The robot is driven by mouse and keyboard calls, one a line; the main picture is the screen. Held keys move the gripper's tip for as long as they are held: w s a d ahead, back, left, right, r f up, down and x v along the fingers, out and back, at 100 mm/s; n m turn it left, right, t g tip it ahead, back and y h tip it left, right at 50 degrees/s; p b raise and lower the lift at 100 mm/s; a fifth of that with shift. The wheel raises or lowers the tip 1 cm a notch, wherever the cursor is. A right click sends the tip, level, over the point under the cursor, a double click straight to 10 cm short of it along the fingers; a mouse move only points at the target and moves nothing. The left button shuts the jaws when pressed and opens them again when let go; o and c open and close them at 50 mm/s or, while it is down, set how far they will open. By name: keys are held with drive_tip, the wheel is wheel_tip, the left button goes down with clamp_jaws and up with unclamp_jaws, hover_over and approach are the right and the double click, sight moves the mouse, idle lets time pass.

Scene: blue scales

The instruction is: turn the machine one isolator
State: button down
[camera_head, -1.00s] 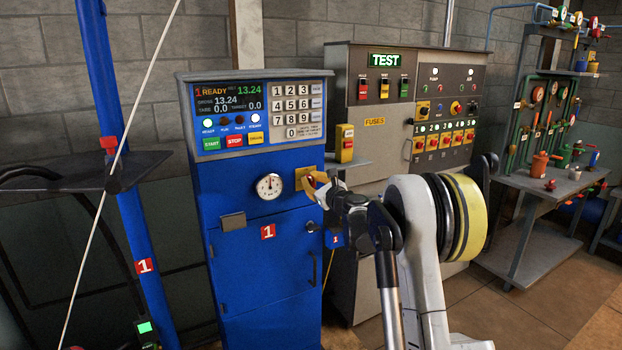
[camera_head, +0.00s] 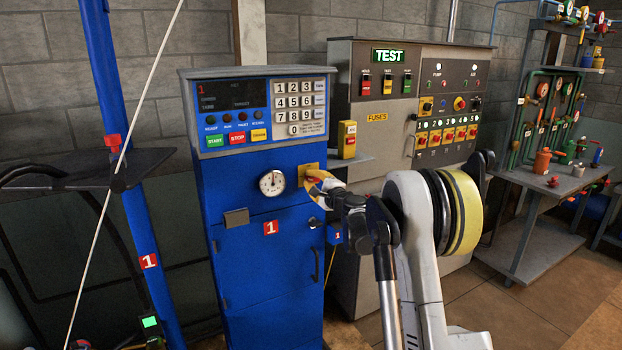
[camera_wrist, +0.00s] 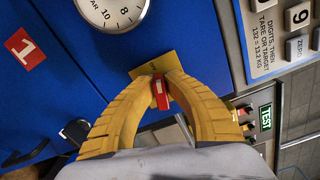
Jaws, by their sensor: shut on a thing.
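The blue machine (camera_head: 262,215) with the red label 1 stands at the centre. Its display (camera_head: 231,95) is dark. The isolator has a red handle (camera_wrist: 160,95) on a yellow plate (camera_wrist: 152,66), and sits right of the round gauge (camera_head: 272,183). The plate also shows in the head view (camera_head: 309,170). My gripper (camera_wrist: 161,84) has yellow fingers and is shut on the red handle, one finger on each side.
A grey test panel (camera_head: 420,110) with switches stands right of the machine. A small yellow switch box (camera_head: 347,140) sits between them. A dark tray (camera_head: 65,175) and a blue post (camera_head: 115,120) are at the left. A bench (camera_head: 545,190) stands at far right.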

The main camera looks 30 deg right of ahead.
drive_tip(key=shift+f+n, duration=0.15)
drive_tip(key=shift+n, duration=1.25)
drive_tip(key=c, duration=1.4)
unclamp_jaws()
drive_tip(key=s, duration=1.2)
drive_tip(key=shift+d, duration=0.2)
